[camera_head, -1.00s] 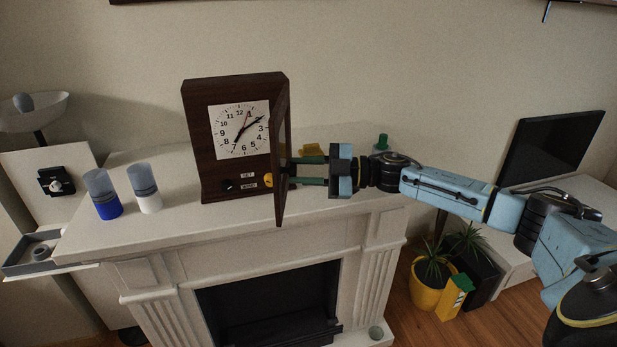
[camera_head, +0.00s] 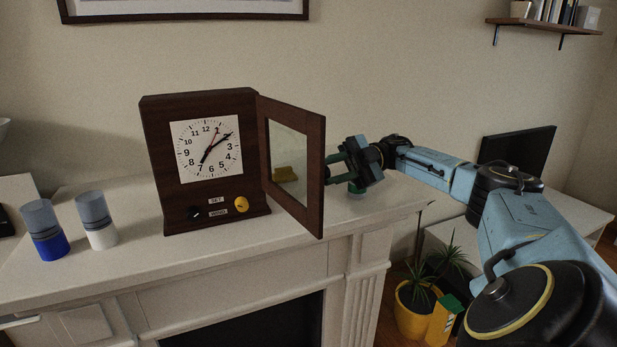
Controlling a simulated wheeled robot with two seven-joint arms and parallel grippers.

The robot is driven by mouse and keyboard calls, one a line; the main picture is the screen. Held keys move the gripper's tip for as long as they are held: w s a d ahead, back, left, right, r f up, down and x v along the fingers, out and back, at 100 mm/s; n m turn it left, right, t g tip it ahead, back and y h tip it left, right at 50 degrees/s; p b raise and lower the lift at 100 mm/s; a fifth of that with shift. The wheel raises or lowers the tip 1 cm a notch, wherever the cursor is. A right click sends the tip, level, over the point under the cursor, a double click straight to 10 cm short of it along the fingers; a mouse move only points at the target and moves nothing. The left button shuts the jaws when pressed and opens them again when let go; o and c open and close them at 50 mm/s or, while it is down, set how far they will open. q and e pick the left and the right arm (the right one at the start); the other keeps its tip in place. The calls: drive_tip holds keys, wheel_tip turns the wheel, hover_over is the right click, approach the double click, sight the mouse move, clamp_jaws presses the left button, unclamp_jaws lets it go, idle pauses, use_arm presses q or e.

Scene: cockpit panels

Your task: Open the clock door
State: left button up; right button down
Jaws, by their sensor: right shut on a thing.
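The clock (camera_head: 161,150) is a dark wooden case with a white dial, standing on the mantel. Its glazed door (camera_head: 315,195) is hinged at the case's right side and stands wide open, swung out to the right and toward me. The dial, the black knob (camera_head: 194,213) and the yellow knob (camera_head: 241,204) are uncovered. My right gripper (camera_head: 331,168) is at the door's free edge, shut on the door; the fingertips are partly hidden behind the frame. My left gripper is out of view.
A blue-based cup (camera_head: 50,246) and a white-based cup (camera_head: 101,236) stand on the mantel (camera_head: 200,258) left of the clock. A yellow object shows through the door's glass and a green-topped one sits behind my right gripper. A potted plant (camera_head: 412,318) stands on the floor.

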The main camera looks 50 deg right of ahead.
idle(0.4)
drive_tip(key=c, duration=1.1)
unclamp_jaws()
drive_tip(key=shift+d, duration=0.1)
drive_tip(key=shift+r, duration=0.1)
wheel_tip(320, 180, up, 10)
drive_tip(key=shift+p, duration=0.3)
